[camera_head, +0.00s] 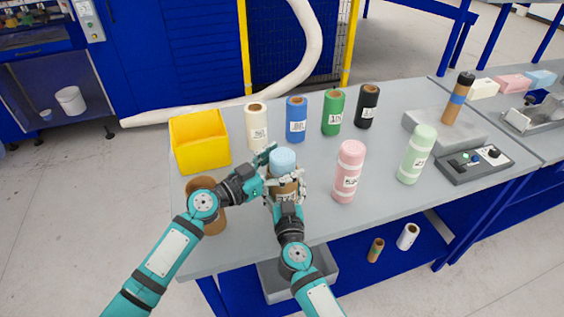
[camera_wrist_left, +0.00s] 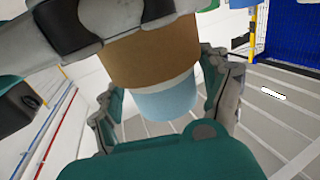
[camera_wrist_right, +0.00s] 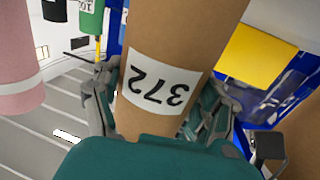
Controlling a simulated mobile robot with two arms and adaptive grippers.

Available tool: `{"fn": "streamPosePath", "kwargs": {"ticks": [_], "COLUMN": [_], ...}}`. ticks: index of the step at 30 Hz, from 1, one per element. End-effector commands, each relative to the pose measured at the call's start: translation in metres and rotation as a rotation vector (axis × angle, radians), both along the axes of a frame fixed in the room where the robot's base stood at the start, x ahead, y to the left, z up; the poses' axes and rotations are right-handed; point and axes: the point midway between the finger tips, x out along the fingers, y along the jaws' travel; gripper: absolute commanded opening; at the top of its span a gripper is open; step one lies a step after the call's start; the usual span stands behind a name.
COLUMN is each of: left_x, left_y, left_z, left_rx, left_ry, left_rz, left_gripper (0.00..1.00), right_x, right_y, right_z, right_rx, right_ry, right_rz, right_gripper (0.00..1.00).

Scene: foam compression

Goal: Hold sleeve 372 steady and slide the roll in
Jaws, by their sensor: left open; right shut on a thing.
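Brown sleeve 372 (camera_wrist_right: 165,75) stands upright, its label facing the right wrist camera. In the head view it shows partly (camera_head: 284,186), between my grippers. My right gripper (camera_head: 285,194) is shut on its lower part. A light blue roll (camera_head: 283,158) sticks out of the sleeve's top, in line with it. The left wrist view shows the roll (camera_wrist_left: 165,101) with its other end inside the sleeve. My left gripper (camera_head: 268,169) is open, its fingers spread on either side of the roll and sleeve top. I cannot tell whether they touch.
A yellow bin (camera_head: 200,140) stands back left. Cream, blue, green and black rolls stand behind. A pink roll (camera_head: 348,170) and a pale green roll (camera_head: 417,155) stand right. Another brown sleeve (camera_head: 214,220) is partly behind my left arm. The front right of the table is clear.

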Motion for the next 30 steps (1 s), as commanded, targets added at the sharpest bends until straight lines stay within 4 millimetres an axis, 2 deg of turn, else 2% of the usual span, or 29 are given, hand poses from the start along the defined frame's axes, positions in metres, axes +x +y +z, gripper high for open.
{"fn": "streamPosePath", "kwargs": {"ticks": [1,16,30], "left_x": [0.001,-0.001,-0.017], "left_y": [0.004,0.007,0.025], "left_z": [-0.008,-0.01,0.006], "left_rx": [0.008,0.012,0.007], "left_ry": [0.011,0.016,0.008], "left_rz": [0.007,0.008,0.005], "left_gripper": [0.86,0.86,0.86], "right_x": [0.0,0.001,0.0], "right_y": [-0.001,-0.002,-0.001], "right_z": [0.0,0.001,0.001], "right_rx": [0.003,0.004,0.002], "right_ry": [-0.001,-0.002,-0.001], "right_rz": [-0.003,-0.006,-0.003], "right_gripper": [0.4,0.4,0.4]}}
